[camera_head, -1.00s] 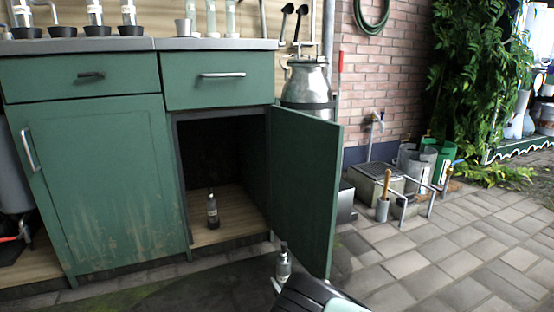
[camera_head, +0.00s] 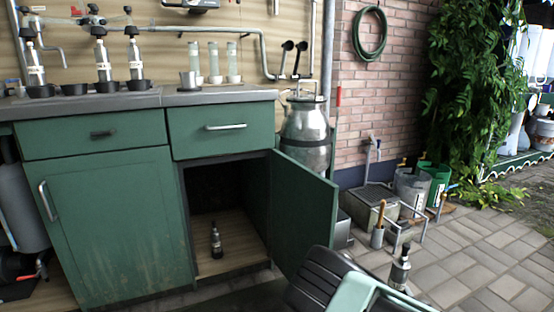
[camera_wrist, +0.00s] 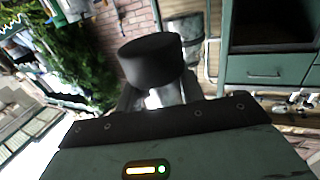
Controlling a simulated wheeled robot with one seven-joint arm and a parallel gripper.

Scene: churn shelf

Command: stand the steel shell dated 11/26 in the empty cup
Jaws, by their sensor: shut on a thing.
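My gripper (camera_head: 402,288) is shut on a steel shell (camera_head: 400,268) with a black top, held low in front of the open cabinet door. In the wrist view the shell's black end (camera_wrist: 152,60) sticks out past my fingers and hides much of the rest. I cannot read a date on it. On the counter stands a row of black cups. The second from the left is the empty cup (camera_head: 75,89). The cups beside it hold steel shells, including one at the left (camera_head: 34,70), one in the middle (camera_head: 102,62) and one at the right (camera_head: 135,60).
Another dark-topped shell (camera_head: 216,242) stands inside the open cabinet. The open green door (camera_head: 305,215) juts out beside my arm. A large milk can (camera_head: 306,135) stands right of the counter.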

